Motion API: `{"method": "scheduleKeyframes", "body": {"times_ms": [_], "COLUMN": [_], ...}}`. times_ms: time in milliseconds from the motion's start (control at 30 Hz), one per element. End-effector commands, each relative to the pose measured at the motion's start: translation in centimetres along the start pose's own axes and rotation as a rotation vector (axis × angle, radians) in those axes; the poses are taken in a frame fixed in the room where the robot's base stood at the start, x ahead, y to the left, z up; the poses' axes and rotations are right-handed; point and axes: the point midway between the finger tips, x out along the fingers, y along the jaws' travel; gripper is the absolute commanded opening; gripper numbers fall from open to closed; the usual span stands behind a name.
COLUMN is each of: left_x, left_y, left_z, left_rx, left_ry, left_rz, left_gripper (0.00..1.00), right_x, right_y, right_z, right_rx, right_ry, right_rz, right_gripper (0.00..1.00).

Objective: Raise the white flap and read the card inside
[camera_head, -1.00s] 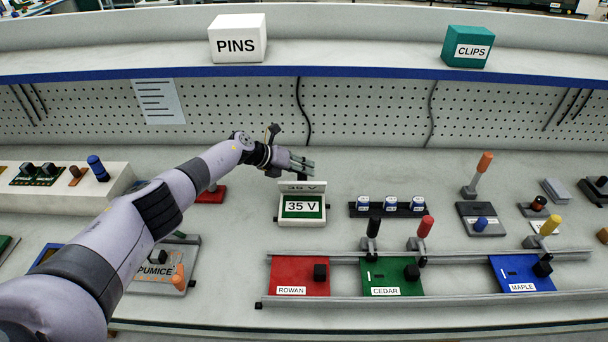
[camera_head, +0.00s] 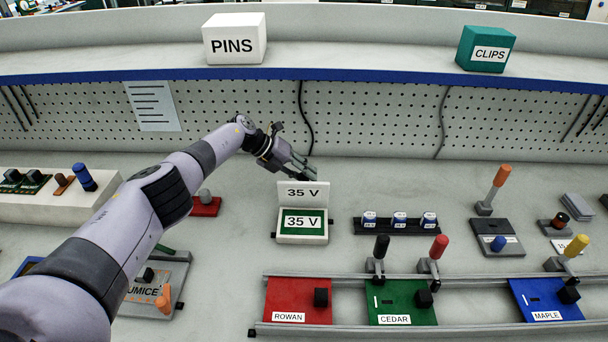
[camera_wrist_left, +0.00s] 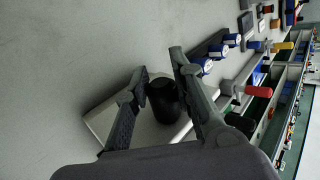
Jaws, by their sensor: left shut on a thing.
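The white flap (camera_head: 303,189) stands raised at the back of a small white-framed box (camera_head: 302,239). The side facing me reads "35 V". Below it, the card (camera_head: 302,222) in the box shows in full on a green ground and also reads "35 V". My left gripper (camera_head: 308,173) is just behind the flap's top edge. In the left wrist view its fingers (camera_wrist_left: 160,86) are on either side of a black knob (camera_wrist_left: 166,100), in front of the flap's pale back (camera_wrist_left: 104,117). The knob is hidden from the head view. My right gripper is not in view.
A rack of small blue-and-white containers (camera_head: 399,227) stands right of the box. In front are a black-handled lever (camera_head: 381,247), a red-handled lever (camera_head: 439,246) and rails with the red ROWAN plate (camera_head: 284,299). Bare bench lies behind the rack.

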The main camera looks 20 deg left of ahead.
Motion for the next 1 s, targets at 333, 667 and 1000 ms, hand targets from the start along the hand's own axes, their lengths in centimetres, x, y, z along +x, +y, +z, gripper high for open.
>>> {"method": "scheduleKeyframes", "body": {"times_ms": [333,667,1000], "left_x": [-0.1,0.0,-2.0], "left_y": [-0.1,-0.1,0.0], "left_z": [0.1,0.0,0.1], "left_rx": [0.001,0.001,0.003], "left_ry": [-0.003,-0.001,-0.002], "left_rz": [-0.002,-0.001,-0.001], "left_gripper": [0.34,0.44,0.44], "right_x": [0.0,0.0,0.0], "right_y": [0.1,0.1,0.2], "right_z": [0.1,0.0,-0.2], "right_rx": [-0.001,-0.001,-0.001], "right_ry": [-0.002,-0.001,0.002], "right_rz": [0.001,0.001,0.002], "right_gripper": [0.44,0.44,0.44]}}
